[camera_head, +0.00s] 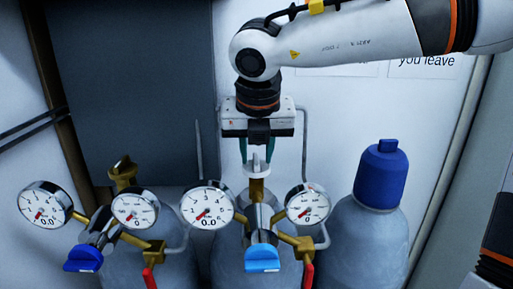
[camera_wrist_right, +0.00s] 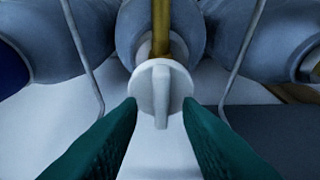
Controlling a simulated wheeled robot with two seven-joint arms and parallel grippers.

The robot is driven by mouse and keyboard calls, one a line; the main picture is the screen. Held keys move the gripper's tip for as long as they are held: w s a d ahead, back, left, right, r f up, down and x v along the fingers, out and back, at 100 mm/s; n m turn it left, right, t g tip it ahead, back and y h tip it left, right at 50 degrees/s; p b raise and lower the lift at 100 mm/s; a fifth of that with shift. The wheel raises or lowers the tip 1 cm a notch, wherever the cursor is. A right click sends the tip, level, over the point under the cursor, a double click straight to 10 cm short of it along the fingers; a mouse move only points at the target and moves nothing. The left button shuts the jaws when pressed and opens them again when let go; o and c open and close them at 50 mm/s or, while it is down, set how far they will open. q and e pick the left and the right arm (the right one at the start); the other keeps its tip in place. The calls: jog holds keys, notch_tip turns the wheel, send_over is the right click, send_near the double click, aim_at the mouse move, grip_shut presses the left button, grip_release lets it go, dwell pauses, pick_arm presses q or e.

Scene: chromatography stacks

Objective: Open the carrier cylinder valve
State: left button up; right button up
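A pale round valve knob with a raised ridge (camera_wrist_right: 161,92) sits on a brass stem in the right wrist view. In the head view it tops the middle gas cylinder (camera_head: 232,262), its knob (camera_head: 257,168) just below my right gripper (camera_head: 257,153). The right gripper points down with its teal fingers apart, one on each side of the knob. The fingertips are close to the knob's edge; I cannot tell if they touch it. No label shows which cylinder is the carrier one. My left gripper is not in view.
Round gauges (camera_head: 207,205) and a light-blue regulator knob (camera_head: 262,258) sit in front of the middle valve. A cylinder with a blue cap (camera_head: 381,176) stands at right. Thin grey pipes (camera_head: 305,140) run close beside the gripper.

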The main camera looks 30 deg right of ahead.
jog(key=shift+w, duration=0.1)
grip_shut()
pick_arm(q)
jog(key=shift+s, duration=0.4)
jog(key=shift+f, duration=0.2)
